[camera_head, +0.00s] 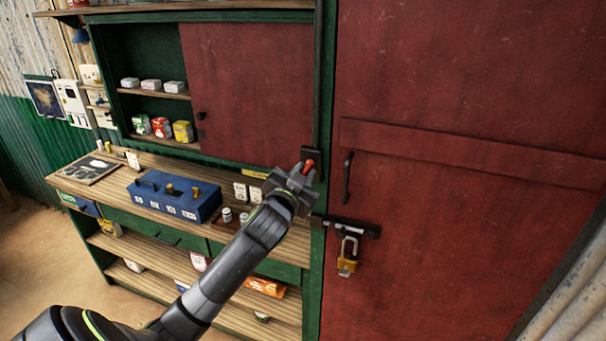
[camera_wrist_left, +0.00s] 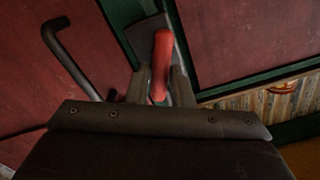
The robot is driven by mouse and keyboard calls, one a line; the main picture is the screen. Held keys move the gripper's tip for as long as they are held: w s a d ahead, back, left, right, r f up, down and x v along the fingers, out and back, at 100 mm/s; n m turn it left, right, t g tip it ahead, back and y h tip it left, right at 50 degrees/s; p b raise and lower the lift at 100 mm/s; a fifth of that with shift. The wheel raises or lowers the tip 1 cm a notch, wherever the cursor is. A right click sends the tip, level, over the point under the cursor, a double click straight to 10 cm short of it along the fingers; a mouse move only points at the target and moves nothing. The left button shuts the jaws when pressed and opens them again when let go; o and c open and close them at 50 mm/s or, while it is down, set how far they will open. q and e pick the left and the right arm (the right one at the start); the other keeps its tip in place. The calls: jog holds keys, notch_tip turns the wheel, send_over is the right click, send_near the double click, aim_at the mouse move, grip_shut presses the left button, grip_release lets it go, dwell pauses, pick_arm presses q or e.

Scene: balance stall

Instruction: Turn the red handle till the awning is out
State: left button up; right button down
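The red handle (camera_head: 308,167) is a short upright grip by a dark bracket on the green post between the sliding panel and the red door. In the left wrist view the red handle (camera_wrist_left: 162,60) stands between my two fingers, which lie close against both its sides. My left gripper (camera_head: 298,176) reaches it from below and in front, and it appears shut on the handle; its fingertips are partly hidden in the head view. I cannot make out the awning in either view. My right gripper is not in view.
The red door to the right has a black pull handle (camera_head: 347,178) and a hasp with a yellow padlock (camera_head: 347,262). A counter to the left holds a blue cash box (camera_head: 172,197) and small weights (camera_head: 227,215) near my forearm. Shelves hold several packets.

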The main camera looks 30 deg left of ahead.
pick_arm(q)
jog(key=shift+m+p, duration=0.4)
jog(key=shift+p, duration=0.05)
grip_shut()
jog(key=o, duration=0.8)
grip_release()
